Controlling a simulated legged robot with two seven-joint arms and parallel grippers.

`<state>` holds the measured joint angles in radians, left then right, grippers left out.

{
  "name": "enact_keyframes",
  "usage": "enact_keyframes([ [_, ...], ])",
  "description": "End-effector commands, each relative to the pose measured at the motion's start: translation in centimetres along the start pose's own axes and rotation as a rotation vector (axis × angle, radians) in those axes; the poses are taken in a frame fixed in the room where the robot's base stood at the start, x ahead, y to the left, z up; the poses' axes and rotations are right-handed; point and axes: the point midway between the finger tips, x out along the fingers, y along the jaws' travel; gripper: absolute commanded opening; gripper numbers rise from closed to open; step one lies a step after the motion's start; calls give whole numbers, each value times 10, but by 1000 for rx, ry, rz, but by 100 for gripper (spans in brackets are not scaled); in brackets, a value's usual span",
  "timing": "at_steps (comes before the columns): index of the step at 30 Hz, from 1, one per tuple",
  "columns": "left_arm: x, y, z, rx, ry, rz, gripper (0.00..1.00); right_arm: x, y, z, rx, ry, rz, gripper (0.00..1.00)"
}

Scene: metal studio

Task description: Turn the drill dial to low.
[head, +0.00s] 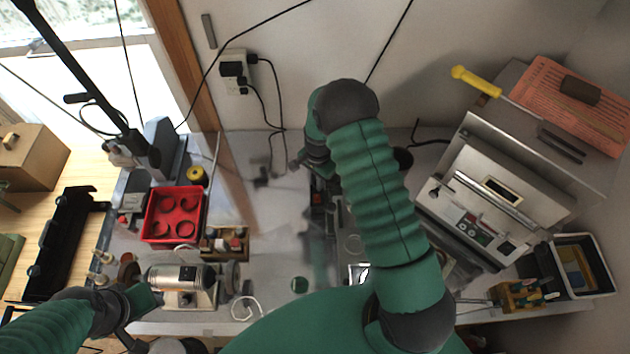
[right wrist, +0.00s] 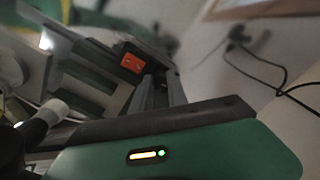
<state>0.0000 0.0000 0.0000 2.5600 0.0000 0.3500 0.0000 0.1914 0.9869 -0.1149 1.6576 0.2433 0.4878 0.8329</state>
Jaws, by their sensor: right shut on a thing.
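The drill (head: 318,200) is a dark machine with a red spot at the middle of the bench, mostly covered by my right arm. In the right wrist view it is a grey body with an orange-red switch (right wrist: 131,62). A white-tipped knob or handle (right wrist: 54,111) shows at the lower left there. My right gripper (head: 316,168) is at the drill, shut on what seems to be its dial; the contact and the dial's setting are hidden. My left gripper (head: 130,318) is low at the left, beside the bench grinder, away from the drill; its jaws are unclear.
The bench grinder (head: 180,282) and a red bin (head: 150,237) stand left of the drill. A metal machine with a panel (head: 470,232) stands at the right. Black cables (head: 262,90) hang from a wall outlet behind. Some bench top (head: 270,265) between grinder and drill is clear.

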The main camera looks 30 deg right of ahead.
Motion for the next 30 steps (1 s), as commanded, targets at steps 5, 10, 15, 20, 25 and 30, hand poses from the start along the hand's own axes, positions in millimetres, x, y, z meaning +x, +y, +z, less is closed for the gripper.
enact_keyframes([
  [5,0,0,0,0,0,0,36,-3,-3,-6,4,13,-11,24],
  [10,0,0,0,0,0,0,36,-2,-2,-4,3,9,-8,28],
  [15,-4,0,-1,0,0,0,36,-4,-2,-2,29,7,-5,28],
  [20,-26,0,-6,0,0,0,36,-9,-2,0,231,12,-3,28],
  [25,-59,0,-14,0,0,0,36,-12,-1,0,588,22,-2,28],
  [30,-88,0,-21,0,0,0,36,-10,-1,1,895,31,-3,28],
])
